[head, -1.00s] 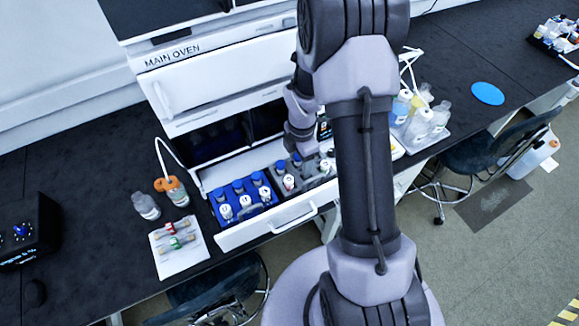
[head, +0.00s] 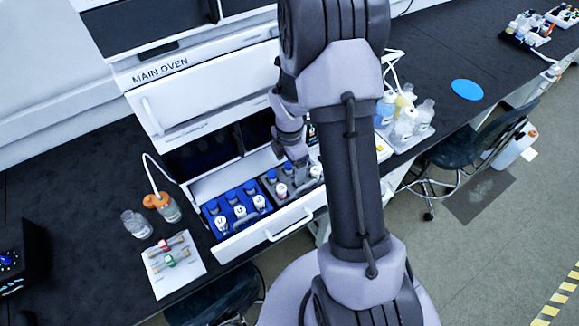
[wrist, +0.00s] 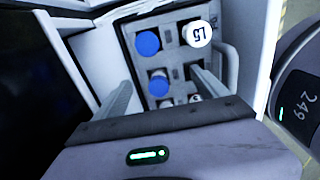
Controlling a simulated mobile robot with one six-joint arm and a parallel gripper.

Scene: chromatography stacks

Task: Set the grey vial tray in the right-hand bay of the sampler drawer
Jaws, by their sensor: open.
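The grey vial tray (head: 281,201) is in the pulled-out sampler drawer (head: 262,236), in the bay right of the blue tray. It carries blue-capped and white-capped vials. Its right part is hidden behind my arm. In the wrist view the grey tray (wrist: 175,72) shows below my gripper, with a white cap marked L5 (wrist: 197,33) at its far end. My gripper (wrist: 160,82) is open, its fingers apart over the near part of the tray. I cannot tell if they touch it or whether the tray sits fully flat. In the head view my gripper (head: 297,158) is just above the tray.
A blue tray (head: 221,237) with several vials fills the left bay. The oven front (head: 200,88) rises behind the drawer. On the bench at left are bottles (head: 137,224) and a white mat (head: 173,264) with small vials. A bottle tray (head: 408,138) stands right of my arm.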

